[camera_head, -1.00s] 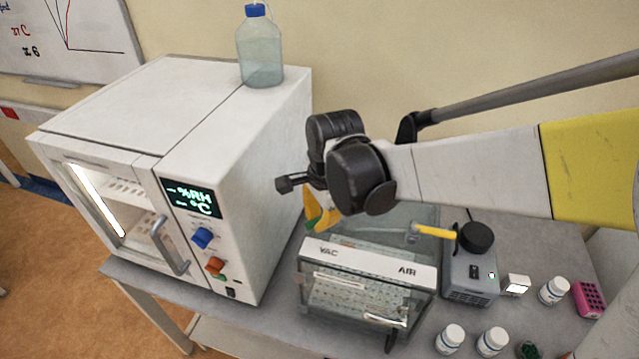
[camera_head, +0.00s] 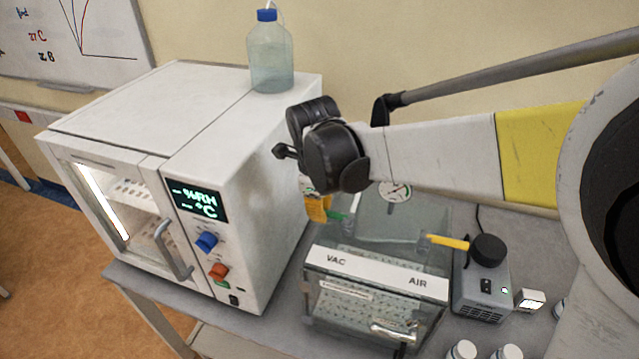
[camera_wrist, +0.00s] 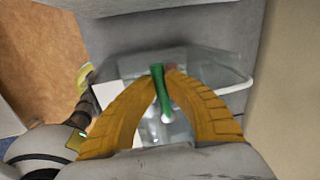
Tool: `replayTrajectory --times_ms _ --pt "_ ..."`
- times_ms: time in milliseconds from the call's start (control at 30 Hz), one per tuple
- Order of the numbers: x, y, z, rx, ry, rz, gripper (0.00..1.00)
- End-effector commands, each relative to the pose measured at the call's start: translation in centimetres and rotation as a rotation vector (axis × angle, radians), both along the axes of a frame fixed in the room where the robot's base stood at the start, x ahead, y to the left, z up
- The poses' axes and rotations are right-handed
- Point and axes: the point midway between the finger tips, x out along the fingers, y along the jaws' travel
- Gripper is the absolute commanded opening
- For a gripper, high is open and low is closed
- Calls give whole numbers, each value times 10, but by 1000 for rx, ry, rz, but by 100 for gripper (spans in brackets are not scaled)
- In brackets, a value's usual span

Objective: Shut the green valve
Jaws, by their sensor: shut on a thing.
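The green valve (camera_head: 337,215) is a small green handle on top of the clear chamber (camera_head: 375,302), on the side above the VAC label. My gripper (camera_head: 322,208) has orange-yellow fingers and points down at it; the arm hides part of the fingers. In the wrist view, the green handle (camera_wrist: 159,88) lies lengthwise between the two ribbed fingertips (camera_wrist: 164,76), which are closed on it. A yellow valve handle (camera_head: 447,241) sits at the chamber's AIR side.
A white oven-like cabinet (camera_head: 255,190) stands close to the left of my gripper, with a bottle (camera_head: 270,55) on top. A pressure gauge (camera_head: 395,191) shows behind the chamber. A pump (camera_head: 484,285) and white jars (camera_head: 508,352) stand to the right.

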Motion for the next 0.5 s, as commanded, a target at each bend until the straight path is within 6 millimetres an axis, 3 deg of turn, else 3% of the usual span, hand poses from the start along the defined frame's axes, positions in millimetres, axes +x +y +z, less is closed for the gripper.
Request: replayTrajectory --times_ms 500 --pt "3 -2 -1 -1 3 -76 0"
